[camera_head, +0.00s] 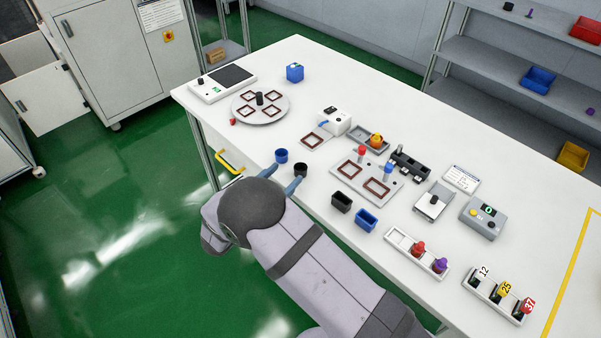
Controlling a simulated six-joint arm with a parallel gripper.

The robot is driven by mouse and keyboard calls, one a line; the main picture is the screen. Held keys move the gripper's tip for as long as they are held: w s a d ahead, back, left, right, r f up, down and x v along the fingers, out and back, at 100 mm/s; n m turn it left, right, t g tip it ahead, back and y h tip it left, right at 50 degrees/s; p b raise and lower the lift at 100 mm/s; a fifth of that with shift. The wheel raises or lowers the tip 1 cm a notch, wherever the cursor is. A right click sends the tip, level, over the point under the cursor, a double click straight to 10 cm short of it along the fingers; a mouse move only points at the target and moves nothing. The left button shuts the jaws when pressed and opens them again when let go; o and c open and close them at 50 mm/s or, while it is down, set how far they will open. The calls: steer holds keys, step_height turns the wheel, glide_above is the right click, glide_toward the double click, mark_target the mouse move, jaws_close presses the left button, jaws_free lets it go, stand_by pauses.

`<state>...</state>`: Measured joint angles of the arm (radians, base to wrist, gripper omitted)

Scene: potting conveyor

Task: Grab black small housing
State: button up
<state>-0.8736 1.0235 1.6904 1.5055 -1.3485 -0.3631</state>
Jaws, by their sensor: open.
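Two black open-topped parts stand near the front edge of the white table: a small round cup-like one (301,169) and a rectangular box-like one (342,203). I cannot tell from the picture which is named the black small housing. My gripper (283,177) has blue-grey fingers spread apart, open and seemingly empty. Its left fingertip is close to a blue round cup (281,156); its right fingertip is close to the black round cup. Whether either finger touches a cup cannot be told. My arm covers the table edge below.
A blue rectangular box (366,220) stands right of the black one. A grey fixture plate (349,186) lies behind them, and a white rack (402,241) lies to the right. A round turntable (281,113) is at the back left. Bare table lies between turntable and cups.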

mark_target(301, 168)
steer(key=shift+s+d+f+h, duration=0.35)
steer(key=shift+s+d+h, duration=0.1)
steer(key=shift+s+h, duration=0.05)
steer(key=shift+p+x, duration=0.35)
steer(key=shift+x, duration=0.75)
steer(key=shift+w+d+p, duration=0.3)
steer(key=shift+w+p, duration=0.1)
steer(key=shift+w, duration=0.05)
steer(key=shift+p+x, duration=0.75)
steer(key=shift+x, duration=1.3)
steer(key=c, duration=1.1)
